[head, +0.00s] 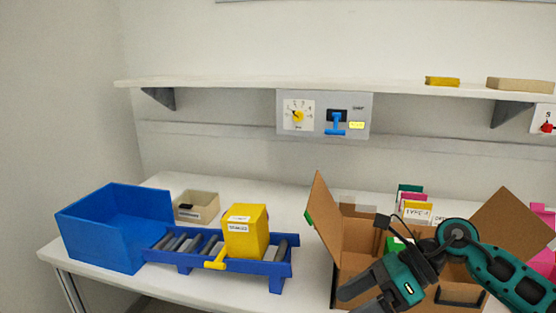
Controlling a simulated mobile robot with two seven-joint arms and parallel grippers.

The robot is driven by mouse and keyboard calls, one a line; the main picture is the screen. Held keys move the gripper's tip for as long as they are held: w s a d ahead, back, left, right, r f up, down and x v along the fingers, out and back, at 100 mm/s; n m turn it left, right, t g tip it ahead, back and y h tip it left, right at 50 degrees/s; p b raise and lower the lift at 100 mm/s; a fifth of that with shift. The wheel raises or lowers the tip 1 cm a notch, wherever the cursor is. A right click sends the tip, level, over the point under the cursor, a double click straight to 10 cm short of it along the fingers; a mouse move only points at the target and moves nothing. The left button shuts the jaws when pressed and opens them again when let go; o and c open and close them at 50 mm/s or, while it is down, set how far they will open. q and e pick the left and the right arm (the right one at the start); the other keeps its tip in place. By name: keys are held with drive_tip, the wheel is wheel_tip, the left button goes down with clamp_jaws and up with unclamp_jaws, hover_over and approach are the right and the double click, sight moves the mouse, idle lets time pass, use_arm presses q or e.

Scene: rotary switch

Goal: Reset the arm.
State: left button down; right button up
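My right gripper (356,298) is at the lower right, in front of the open cardboard box (348,262). Its two dark fingers point left and stand apart, with nothing seen between them. The teal arm comes in from the right edge and hides part of the box. The grey switch panel (358,117) hangs on the wall under the shelf. It carries a white dial with a yellow rotary knob (297,116), a blue lever switch (337,124) and a small yellow label. My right gripper is well below the panel and apart from it. My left gripper is not in view.
A blue bin (100,235), a beige tray (197,207) and a blue roller stand (215,262) with a yellow box (246,232) stand at the left. A red knob panel (544,118) is at the right edge. The table's middle is mostly clear.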

drive_tip(key=s+a+r+m+t+y, duration=0.1)
drive_tip(key=a+m+t+y, duration=0.3)
drive_tip(key=m, duration=0.3)
drive_tip(key=a+r+m+t+y, duration=0.1)
drive_tip(key=a+m+t+y, duration=0.3)
drive_tip(key=m, duration=0.4)
drive_tip(key=s+d+f+m+t+h, duration=0.1)
drive_tip(key=d+f+m+t+h, duration=0.45)
drive_tip(key=m, duration=0.55)
drive_tip(key=s+d+f+m+t+h, duration=0.1)
drive_tip(key=d+f+m+t+h, duration=0.3)
drive_tip(key=f+m+h, duration=0.55)
drive_tip(key=s+d+f+m+g+h, duration=0.1)
drive_tip(key=s+d+f+m+g, duration=0.1)
drive_tip(key=s+f+m, duration=0.3)
drive_tip(key=s+d+f+m+g+p, duration=0.1)
drive_tip(key=s+d+f+m+g, duration=0.1)
drive_tip(key=s+f+m+g, duration=0.2)
drive_tip(key=shift+s+f+m+h, duration=0.45)
drive_tip(key=shift+s+m, duration=0.4)
drive_tip(key=shift+m, duration=0.3)
